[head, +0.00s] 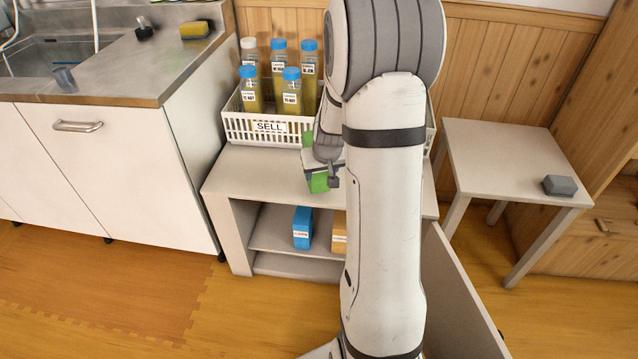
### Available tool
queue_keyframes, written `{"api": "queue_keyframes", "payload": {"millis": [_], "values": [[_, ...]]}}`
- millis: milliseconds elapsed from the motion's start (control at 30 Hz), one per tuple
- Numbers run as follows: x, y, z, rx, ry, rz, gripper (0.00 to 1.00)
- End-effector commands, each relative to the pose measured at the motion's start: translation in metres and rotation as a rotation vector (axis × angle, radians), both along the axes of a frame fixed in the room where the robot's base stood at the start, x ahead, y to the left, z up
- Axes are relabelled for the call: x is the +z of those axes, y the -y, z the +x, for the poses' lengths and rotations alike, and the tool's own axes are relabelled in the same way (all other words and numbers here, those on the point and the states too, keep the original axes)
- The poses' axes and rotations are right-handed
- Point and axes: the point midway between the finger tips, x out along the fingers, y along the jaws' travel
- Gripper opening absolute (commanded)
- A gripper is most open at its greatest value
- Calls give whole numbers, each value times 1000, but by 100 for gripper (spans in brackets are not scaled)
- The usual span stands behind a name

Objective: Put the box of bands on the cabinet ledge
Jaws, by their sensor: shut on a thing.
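My gripper (330,172) is in front of the SELL crate, above the front part of the cabinet top, partly hidden by my own arm. It is shut on a green and white box (318,183); no label on it can be read, so I cannot tell whether it is the box of bands. I cannot tell whether the box touches the cabinet top. The low grey cabinet's top, its ledge (250,172), is bare to the left of the held box. Inside the cabinet, a blue box (302,228) and an orange box (339,232) stand on the shelf.
A white crate (236,128) labelled SELL holds several blue-capped bottles at the back of the cabinet top. The cabinet door (462,300) stands open at right. A side table (490,150) bears a grey block (559,186). A sink counter (120,75) stands left.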

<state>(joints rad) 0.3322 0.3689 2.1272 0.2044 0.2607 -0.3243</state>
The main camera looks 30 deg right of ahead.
Motion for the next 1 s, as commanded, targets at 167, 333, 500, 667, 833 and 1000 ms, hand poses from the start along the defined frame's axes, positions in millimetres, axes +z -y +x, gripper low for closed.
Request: {"api": "queue_keyframes", "payload": {"millis": [167, 333, 500, 667, 833, 1000], "values": [[-29, 2, -1, -4, -2, 1, 24], [-32, 2, 0, -4, 1, -1, 24], [-33, 2, 0, -4, 1, -1, 24], [-34, 2, -1, -5, 0, 0, 60], [-34, 2, -1, -5, 0, 0, 74], [-34, 3, -1, -5, 0, 0, 74]]}}
